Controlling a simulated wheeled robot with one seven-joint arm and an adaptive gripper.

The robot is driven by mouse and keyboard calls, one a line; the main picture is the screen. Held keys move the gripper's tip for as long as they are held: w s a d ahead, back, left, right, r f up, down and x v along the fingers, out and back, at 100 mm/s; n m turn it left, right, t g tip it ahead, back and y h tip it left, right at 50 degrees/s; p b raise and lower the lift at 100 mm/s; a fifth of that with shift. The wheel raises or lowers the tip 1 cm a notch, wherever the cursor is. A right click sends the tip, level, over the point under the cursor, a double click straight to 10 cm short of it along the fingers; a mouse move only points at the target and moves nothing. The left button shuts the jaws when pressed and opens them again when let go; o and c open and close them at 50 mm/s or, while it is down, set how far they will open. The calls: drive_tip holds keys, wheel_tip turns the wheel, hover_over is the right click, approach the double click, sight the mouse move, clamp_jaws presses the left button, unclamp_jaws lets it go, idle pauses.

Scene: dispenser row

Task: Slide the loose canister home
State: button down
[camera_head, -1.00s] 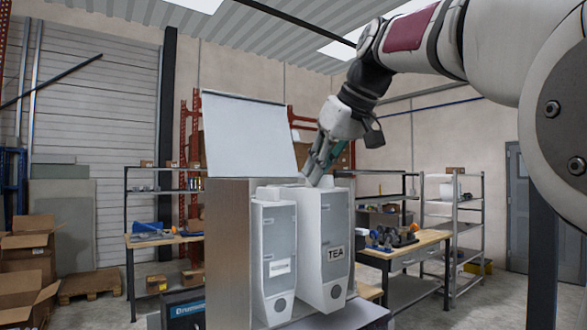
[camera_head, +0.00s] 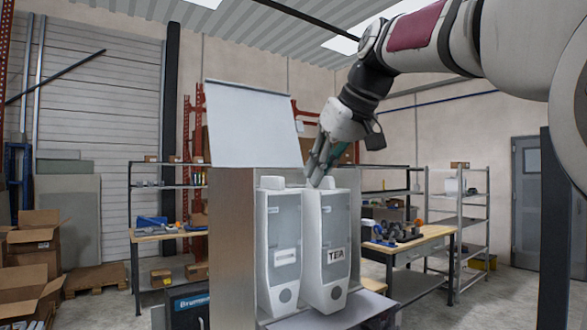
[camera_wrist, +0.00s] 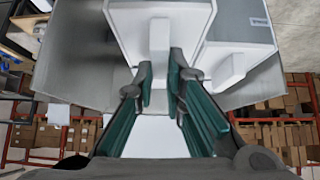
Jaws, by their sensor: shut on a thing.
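The TEA canister (camera_head: 334,245) is a tall white container with a grey front window and a TEA label. It stands upright at the right of the dispenser row in the head view. In the wrist view the gripper's green-padded fingers (camera_wrist: 160,80) close around the white handle (camera_wrist: 159,38). The neighbouring canister (camera_head: 283,250) stands close on the left, with a blank-looking label. The rear of the TEA canister is hidden.
The dispenser housing (camera_head: 232,240) has a grey side wall and a raised white lid (camera_head: 248,125) behind my gripper. A grey ledge (camera_head: 340,312) runs below the canisters. A workbench (camera_head: 415,246) and shelves stand behind on the right.

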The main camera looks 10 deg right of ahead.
drive_tip(key=c, duration=1.6)
unclamp_jaws()
drive_tip(key=shift+o, duration=0.2)
drive_tip(key=shift+f, duration=0.1)
drive_tip(key=shift+s, duration=0.1)
drive_tip(key=v, duration=1.2)
